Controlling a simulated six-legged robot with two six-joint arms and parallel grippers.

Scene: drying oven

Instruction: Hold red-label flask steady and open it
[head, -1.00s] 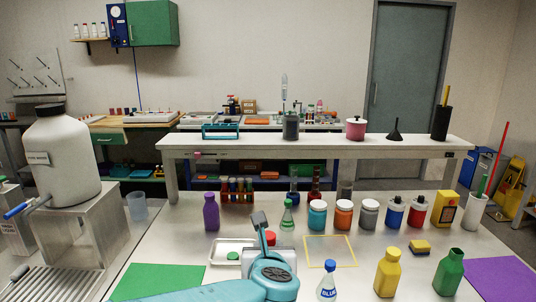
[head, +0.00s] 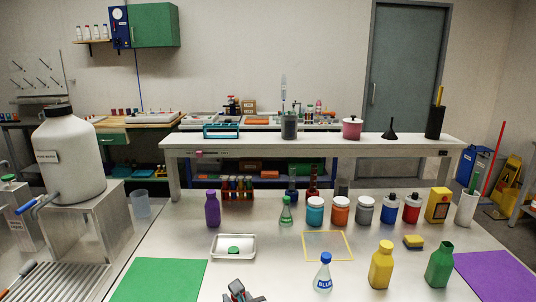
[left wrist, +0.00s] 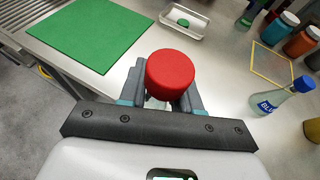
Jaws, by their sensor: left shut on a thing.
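The flask's round red cap (left wrist: 170,73) fills the space between the fingers of my left gripper (left wrist: 163,90) in the left wrist view. The gripper is shut on the flask. A small bit of clear body shows under the cap; the label is hidden. In the head view my left gripper (head: 240,292) is at the bottom edge, mostly cut off, and the flask cannot be made out clearly there. My right gripper is in neither view.
A blue-capped flask labelled BLUE (head: 323,273) stands to the right, beside yellow (head: 381,267) and green (head: 440,267) bottles. A metal tray (head: 216,251) holds a green cap. A green mat (head: 158,281) lies left. A yellow square outline (head: 350,258) is empty.

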